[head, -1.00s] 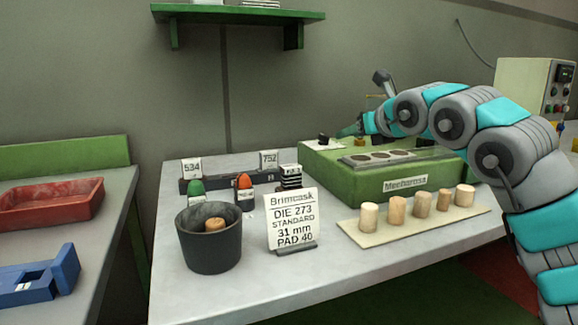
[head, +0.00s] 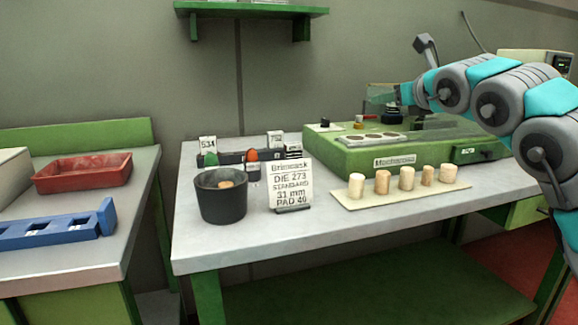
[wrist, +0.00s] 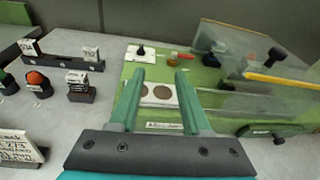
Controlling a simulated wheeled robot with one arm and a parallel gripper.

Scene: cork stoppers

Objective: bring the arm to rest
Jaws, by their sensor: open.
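My arm reaches in from the right in the head view. My gripper (head: 376,97) is raised above the back of the green machine (head: 345,158). In the wrist view my gripper (wrist: 160,78) shows two green fingers spread apart with nothing between them. Below them lies the machine's pale plate with dark round spots (wrist: 158,95). The fingers look clear of the machine.
A grey bench (head: 240,246) holds a dark pot (head: 221,203) with a cork inside, a sign card (head: 291,184) and a board of several corks (head: 400,197). Clear panels (wrist: 265,85) stand right of the fingers. A red tray (head: 83,172) and blue fixture (head: 60,228) lie left.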

